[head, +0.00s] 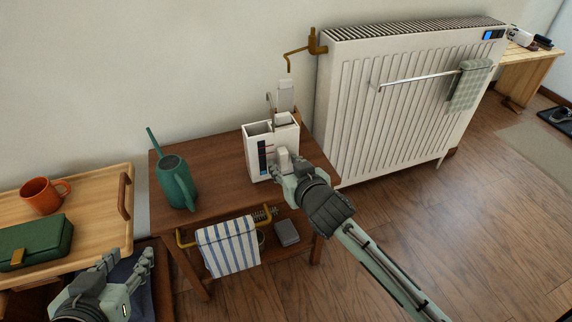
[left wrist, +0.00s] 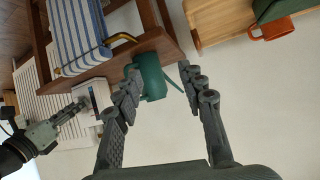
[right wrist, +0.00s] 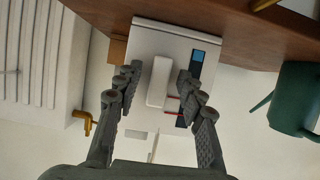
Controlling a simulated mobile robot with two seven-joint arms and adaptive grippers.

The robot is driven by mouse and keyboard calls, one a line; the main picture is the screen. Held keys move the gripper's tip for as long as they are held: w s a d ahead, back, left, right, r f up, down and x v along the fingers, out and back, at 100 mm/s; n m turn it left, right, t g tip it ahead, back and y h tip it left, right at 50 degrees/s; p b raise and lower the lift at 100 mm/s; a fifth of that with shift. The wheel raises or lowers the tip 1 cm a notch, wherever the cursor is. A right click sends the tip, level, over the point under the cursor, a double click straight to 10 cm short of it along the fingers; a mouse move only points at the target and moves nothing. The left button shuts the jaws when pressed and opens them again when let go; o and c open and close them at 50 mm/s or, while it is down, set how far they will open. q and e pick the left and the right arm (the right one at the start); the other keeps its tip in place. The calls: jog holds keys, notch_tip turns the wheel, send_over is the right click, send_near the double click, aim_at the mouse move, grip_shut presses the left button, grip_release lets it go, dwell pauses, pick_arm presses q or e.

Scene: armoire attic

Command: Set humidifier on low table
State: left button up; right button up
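The white box-shaped unit (head: 258,142), which looks like the humidifier, stands upright on the brown low table (head: 215,152), near its right end. It has open compartments on top, a dark strip with a blue display and a white handle on its front. In the right wrist view the handle (right wrist: 158,82) is between the fingers of my right gripper (right wrist: 160,80), with gaps visible on both sides. My right gripper also shows at the unit's front in the head view (head: 284,170). My left gripper (left wrist: 160,72) is open and empty, low at the front left, away from the unit.
A green watering can (head: 176,183) stands on the table's left part. A striped towel (head: 228,246) hangs on the front rail. A white radiator (head: 400,100) with a brass pipe stands behind right. A wooden tray table (head: 100,205) with an orange mug (head: 40,195) is left.

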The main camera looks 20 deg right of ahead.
jog(key=p+v, duration=0.1)
jog(key=v, duration=1)
pick_arm(q)
jog(key=s+a+f+g+y, duration=0.1)
jog(key=s+a+f+g, duration=0.2)
jog(key=s+a+f, duration=0.1)
jog(key=shift+a+n+y, duration=0.3)
jog(key=shift+y, duration=0.1)
pick_arm(e)
jog(key=s+d+f+n+g, duration=0.2)
jog(key=s+d+f+g, duration=0.2)
jog(key=s, duration=0.6)
jog(key=shift+f+g+h, duration=0.3)
jog(key=shift+f+g, duration=0.4)
jog(key=shift+f, duration=0.15)
